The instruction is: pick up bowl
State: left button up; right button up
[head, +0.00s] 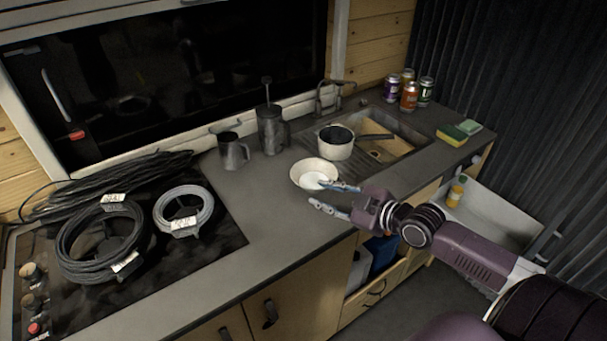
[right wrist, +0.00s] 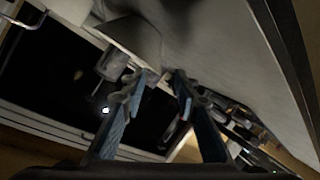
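The bowl (head: 308,171) is white and round and stands upright on the grey counter (head: 262,205), in front of the pot. My right gripper (head: 316,192) is at the bowl's near right side with its two fingers apart and nothing between them. The upper fingertip overlaps the bowl's near rim in the head view; I cannot tell whether it touches. In the right wrist view the open fingers (right wrist: 160,78) point toward a pale curved shape that looks like the bowl (right wrist: 135,38). My left gripper is not in view.
A white pot (head: 336,150) with a dark handle stands behind the bowl by the sink. A metal mug (head: 233,153) and a French press (head: 271,132) stand to the left. Coiled cables (head: 100,240) lie on the hob. Cans (head: 409,96) and sponges (head: 452,135) are at the back right.

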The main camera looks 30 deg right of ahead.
aim_at(298, 183)
jog(key=shift+w, duration=0.4)
jog(key=shift+w+a+f, duration=0.1)
jog(key=shift+w, duration=0.15)
jog(key=shift+w+a+f, duration=0.1)
jog(key=shift+w+a, duration=0.05)
jog(key=shift+w, duration=0.15)
jog(key=x, duration=0.1)
jog(key=p+x, duration=0.2)
jog(key=x, duration=0.1)
jog(key=shift+w+r, duration=0.25)
jog(key=shift+w+f, duration=0.3)
jog(key=shift+w, duration=0.25)
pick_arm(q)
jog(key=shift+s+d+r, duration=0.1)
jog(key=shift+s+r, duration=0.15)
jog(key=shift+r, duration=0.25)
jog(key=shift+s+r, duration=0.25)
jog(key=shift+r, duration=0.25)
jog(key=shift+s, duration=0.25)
pick_arm(e)
grip_shut()
